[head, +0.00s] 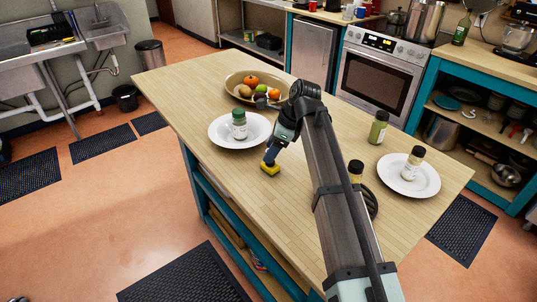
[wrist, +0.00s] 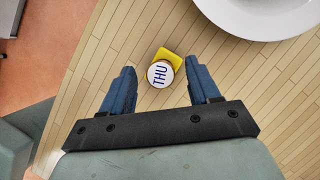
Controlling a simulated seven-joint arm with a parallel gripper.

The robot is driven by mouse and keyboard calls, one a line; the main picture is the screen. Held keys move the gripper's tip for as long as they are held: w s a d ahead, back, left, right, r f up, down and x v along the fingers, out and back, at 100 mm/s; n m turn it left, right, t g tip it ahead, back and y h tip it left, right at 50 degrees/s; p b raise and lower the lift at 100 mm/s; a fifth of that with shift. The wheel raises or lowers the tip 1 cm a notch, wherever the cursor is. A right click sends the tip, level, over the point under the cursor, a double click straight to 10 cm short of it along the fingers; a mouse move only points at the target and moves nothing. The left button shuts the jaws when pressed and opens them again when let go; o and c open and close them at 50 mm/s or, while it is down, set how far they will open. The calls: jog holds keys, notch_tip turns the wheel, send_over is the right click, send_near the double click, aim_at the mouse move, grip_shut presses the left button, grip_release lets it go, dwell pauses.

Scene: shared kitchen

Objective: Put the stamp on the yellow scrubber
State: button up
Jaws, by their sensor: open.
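The yellow scrubber (head: 270,169) lies on the wooden island top near its left edge. It also shows in the wrist view (wrist: 170,58). The stamp (wrist: 159,75), with a round white end marked THU in blue, overlaps the scrubber from above in the wrist view and looks to stand on it; their contact is hidden. My gripper (wrist: 159,67) is open, its blue fingers on either side of the stamp with gaps showing. In the head view my gripper (head: 271,159) is just above the scrubber, and I cannot make out the stamp there.
A white plate (head: 219,136) with a green-lidded jar (head: 239,124) is close behind my gripper. A fruit bowl (head: 232,81) stands farther back. A green jar (head: 378,127) and another plate with a jar (head: 431,187) are at right. The front-left top is clear.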

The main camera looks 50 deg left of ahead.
jog(key=v, duration=0.9)
dwell(0.3)
